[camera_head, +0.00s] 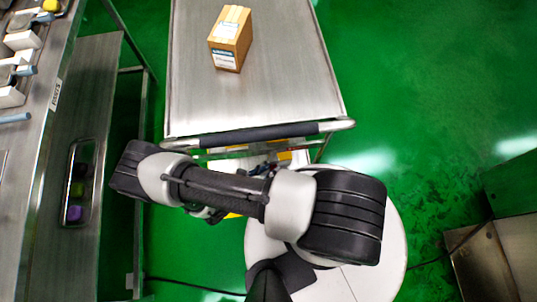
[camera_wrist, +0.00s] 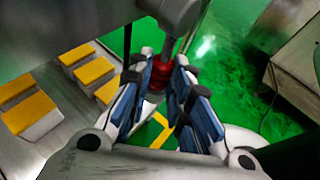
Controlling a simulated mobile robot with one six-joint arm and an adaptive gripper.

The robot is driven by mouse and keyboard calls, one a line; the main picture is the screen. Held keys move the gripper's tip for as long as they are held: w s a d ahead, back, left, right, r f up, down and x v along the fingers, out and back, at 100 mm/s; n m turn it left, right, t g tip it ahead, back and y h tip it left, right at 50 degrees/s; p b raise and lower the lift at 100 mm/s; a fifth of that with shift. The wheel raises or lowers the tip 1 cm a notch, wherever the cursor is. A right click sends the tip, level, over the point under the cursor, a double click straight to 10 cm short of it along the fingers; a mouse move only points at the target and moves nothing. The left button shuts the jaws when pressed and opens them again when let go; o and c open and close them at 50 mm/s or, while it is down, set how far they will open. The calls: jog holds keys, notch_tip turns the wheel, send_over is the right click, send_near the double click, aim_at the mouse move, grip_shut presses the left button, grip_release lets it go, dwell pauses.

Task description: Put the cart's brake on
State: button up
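The cart (camera_head: 255,85) is a metal trolley with a dark-gripped handle (camera_head: 262,133) at its near end. In the wrist view, a grey leg (camera_wrist: 178,12) comes down to a caster with a red part (camera_wrist: 157,78), which looks like the brake pedal. My gripper (camera_wrist: 165,62) is open, with its two fingers spread either side of the line to the red part. I cannot tell whether they touch it. The caster's wheel is mostly hidden behind the fingers. In the head view my arm covers the gripper and the caster.
A cardboard box (camera_head: 230,38) stands on the cart's top. White boxes with yellow tops (camera_wrist: 92,77) sit on its lower shelf. A steel bench (camera_head: 62,120) with trays runs along the left, and a metal cabinet (camera_head: 505,250) stands at the right. Green floor (camera_head: 430,90) is clear right of the cart.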

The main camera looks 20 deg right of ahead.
jog(key=shift+o, duration=0.8)
jog(key=shift+w, duration=0.2)
jog(key=shift+s, duration=0.1)
jog(key=v, duration=0.7)
jog(key=shift+a, duration=0.2)
jog(key=shift+r, duration=0.1)
